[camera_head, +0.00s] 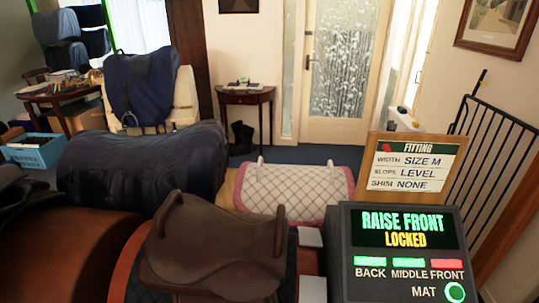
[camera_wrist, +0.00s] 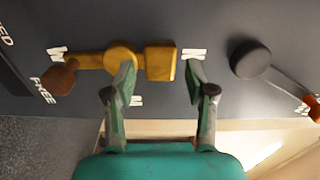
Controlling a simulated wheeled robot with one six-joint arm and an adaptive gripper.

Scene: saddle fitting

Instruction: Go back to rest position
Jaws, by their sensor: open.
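In the wrist view my gripper (camera_wrist: 160,72) is open, its two green fingers spread apart over a dark grey panel (camera_wrist: 205,25). A brass lever (camera_wrist: 95,60) with a brown knob (camera_wrist: 58,78) lies at and left of the fingers. Its square brass end (camera_wrist: 160,62) shows between the fingertips; whether they touch it I cannot tell. A black round knob (camera_wrist: 250,60) with an arm ending in orange sits to the right. In the head view a brown saddle (camera_head: 205,240) stands in front, and the display (camera_head: 405,225) reads "RAISE FRONT", "LOCKED". My gripper is not in the head view.
The display has green bars for back and middle, red for front, and a green mat ring. A quilted pad (camera_head: 295,188) and a dark padded form (camera_head: 140,170) lie behind the saddle. A black gate (camera_head: 495,150) stands right.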

